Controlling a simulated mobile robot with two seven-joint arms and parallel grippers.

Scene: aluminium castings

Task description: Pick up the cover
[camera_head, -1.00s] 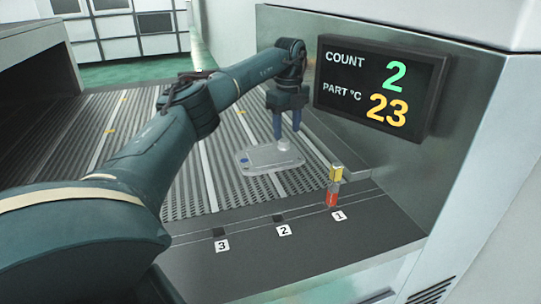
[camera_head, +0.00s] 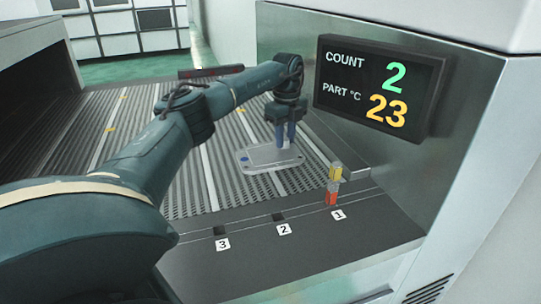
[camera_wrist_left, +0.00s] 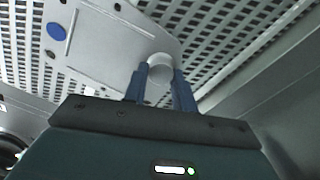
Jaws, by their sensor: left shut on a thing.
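The cover (camera_head: 265,156) is a flat grey metal plate with rounded corners and a blue dot at its left end. In the head view it lies level on, or very close to, the slatted conveyor. My left gripper (camera_head: 285,142) points down over its right part. In the left wrist view its blue fingers (camera_wrist_left: 160,85) are shut on the round pale boss of the cover (camera_wrist_left: 112,42). The boss is mostly hidden by the fingers in the head view. I cannot tell whether the plate is clear of the belt. My right gripper is not in view.
The conveyor (camera_head: 190,180) runs under the cover. A dark ledge (camera_head: 250,258) with marks 1, 2 and 3 lies in front. A red and yellow block (camera_head: 334,185) stands at mark 1. A display (camera_head: 377,90) reading 2 and 23 is on the right wall.

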